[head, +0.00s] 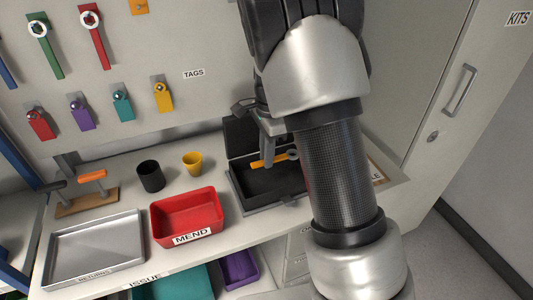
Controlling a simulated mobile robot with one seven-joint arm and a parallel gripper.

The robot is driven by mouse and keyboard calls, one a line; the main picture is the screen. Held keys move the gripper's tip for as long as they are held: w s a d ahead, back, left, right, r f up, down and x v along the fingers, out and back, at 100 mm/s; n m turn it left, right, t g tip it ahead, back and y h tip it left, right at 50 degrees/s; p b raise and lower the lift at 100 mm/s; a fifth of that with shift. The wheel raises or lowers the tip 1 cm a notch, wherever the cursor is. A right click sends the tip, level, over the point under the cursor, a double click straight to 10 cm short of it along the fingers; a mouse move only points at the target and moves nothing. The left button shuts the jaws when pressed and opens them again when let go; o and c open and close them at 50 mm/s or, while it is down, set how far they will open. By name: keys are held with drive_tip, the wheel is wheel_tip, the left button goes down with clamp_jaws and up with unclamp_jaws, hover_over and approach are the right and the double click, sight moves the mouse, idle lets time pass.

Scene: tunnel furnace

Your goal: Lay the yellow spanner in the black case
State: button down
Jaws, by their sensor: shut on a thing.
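The yellow spanner (259,163) has an orange-yellow handle and a grey end at its right. It shows in the head view just below my gripper (269,152), which is shut on it. The spanner lies roughly level across the picture, over the open black case (243,205). I cannot tell whether it touches the case floor. The case stands on the counter with its lid (240,136) raised at the back. My arm hides the right part of the case and some of the lid.
Left of the case are a red bin (213,205) marked MEND, a yellow cup (192,168), a black cup (150,180), a grey tray (95,250) and a wooden rack (87,203). A pegboard (205,95) with hanging tools stands behind. A grey cabinet (470,60) stands at right.

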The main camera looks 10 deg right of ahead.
drive_tip(key=shift+f+b, duration=3.35)
drive_tip(key=shift+f, duration=2.25)
drive_tip(key=c, duration=1.1)
unclamp_jaws()
drive_tip(key=shift+r, duration=0.15)
drive_tip(key=shift+r+p, duration=3.8)
drive_tip(key=shift+r, duration=0.55)
